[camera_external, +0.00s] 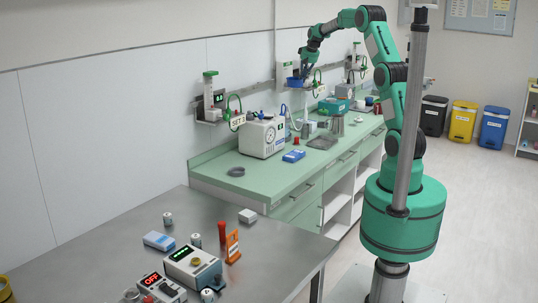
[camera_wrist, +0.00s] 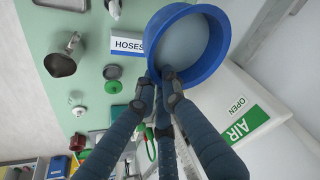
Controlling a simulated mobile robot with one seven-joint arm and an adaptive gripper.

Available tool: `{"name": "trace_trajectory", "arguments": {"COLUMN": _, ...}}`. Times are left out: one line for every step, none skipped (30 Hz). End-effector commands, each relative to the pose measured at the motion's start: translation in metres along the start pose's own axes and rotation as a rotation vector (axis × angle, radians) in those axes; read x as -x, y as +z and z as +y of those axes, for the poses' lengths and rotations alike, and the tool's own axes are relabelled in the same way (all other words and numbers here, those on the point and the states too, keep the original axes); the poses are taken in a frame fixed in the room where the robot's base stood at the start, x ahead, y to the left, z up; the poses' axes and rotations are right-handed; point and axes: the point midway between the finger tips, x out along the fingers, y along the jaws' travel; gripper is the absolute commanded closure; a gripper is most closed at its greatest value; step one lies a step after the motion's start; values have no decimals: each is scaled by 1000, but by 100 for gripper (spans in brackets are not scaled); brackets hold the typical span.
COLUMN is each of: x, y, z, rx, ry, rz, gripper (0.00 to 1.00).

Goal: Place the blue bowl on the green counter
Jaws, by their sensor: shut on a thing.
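The blue bowl (camera_wrist: 221,58) is large at the top of the wrist view. My gripper (camera_wrist: 161,76) is shut on its near rim, and the bowl's inside looks empty. In the external view the small blue bowl (camera_external: 293,81) is up in the air in my gripper (camera_external: 303,77), near the wall and above the back part of the green counter (camera_external: 213,165). The counter's top (camera_wrist: 42,18) also shows below the bowl in the wrist view.
A white gauge device (camera_external: 262,137) and a blue box (camera_external: 293,156) stand on the counter. Metal vessels (camera_external: 337,126) and a teal box (camera_external: 333,106) are farther along. Wall-mounted equipment (camera_external: 209,100) juts out. The wrist view shows a HOSES label (camera_wrist: 127,45) and a metal jug (camera_wrist: 62,62).

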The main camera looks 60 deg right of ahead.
Motion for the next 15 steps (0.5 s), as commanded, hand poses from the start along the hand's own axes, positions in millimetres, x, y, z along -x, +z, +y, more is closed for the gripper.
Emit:
{"name": "trace_trajectory", "arguments": {"x": -2, "y": -6, "z": 23, "rx": -22, "ry": 6, "rz": 3, "gripper": 100}}
{"name": "trace_trajectory", "arguments": {"x": -3, "y": -9, "z": 35, "rx": -34, "ry": 10, "rz": 3, "gripper": 100}}
{"name": "trace_trajectory", "arguments": {"x": -4, "y": -14, "z": 50, "rx": -49, "ry": 13, "rz": 5, "gripper": 100}}
{"name": "trace_trajectory", "arguments": {"x": -4, "y": -16, "z": 63, "rx": -61, "ry": 17, "rz": 6, "gripper": 100}}
{"name": "trace_trajectory", "arguments": {"x": -5, "y": -19, "z": 75, "rx": -71, "ry": 19, "rz": 6, "gripper": 100}}
{"name": "trace_trajectory", "arguments": {"x": -5, "y": -22, "z": 91, "rx": -86, "ry": 24, "rz": 9, "gripper": 100}}
{"name": "trace_trajectory", "arguments": {"x": -6, "y": -24, "z": 103, "rx": -97, "ry": 26, "rz": 9, "gripper": 100}}
{"name": "trace_trajectory", "arguments": {"x": -6, "y": -26, "z": 116, "rx": -108, "ry": 30, "rz": 10, "gripper": 100}}
{"name": "trace_trajectory", "arguments": {"x": -6, "y": -29, "z": 132, "rx": -122, "ry": 34, "rz": 12, "gripper": 100}}
{"name": "trace_trajectory", "arguments": {"x": -7, "y": -30, "z": 144, "rx": -133, "ry": 37, "rz": 12, "gripper": 100}}
{"name": "trace_trajectory", "arguments": {"x": -7, "y": -31, "z": 157, "rx": -144, "ry": 40, "rz": 13, "gripper": 100}}
{"name": "trace_trajectory", "arguments": {"x": -6, "y": -33, "z": 173, "rx": -158, "ry": 44, "rz": 16, "gripper": 100}}
{"name": "trace_trajectory", "arguments": {"x": -7, "y": -34, "z": 185, "rx": -169, "ry": 47, "rz": 16, "gripper": 100}}
{"name": "trace_trajectory", "arguments": {"x": -7, "y": -34, "z": 197, "rx": -179, "ry": 50, "rz": 17, "gripper": 100}}
{"name": "trace_trajectory", "arguments": {"x": -6, "y": -35, "z": 212, "rx": -193, "ry": 53, "rz": 20, "gripper": 100}}
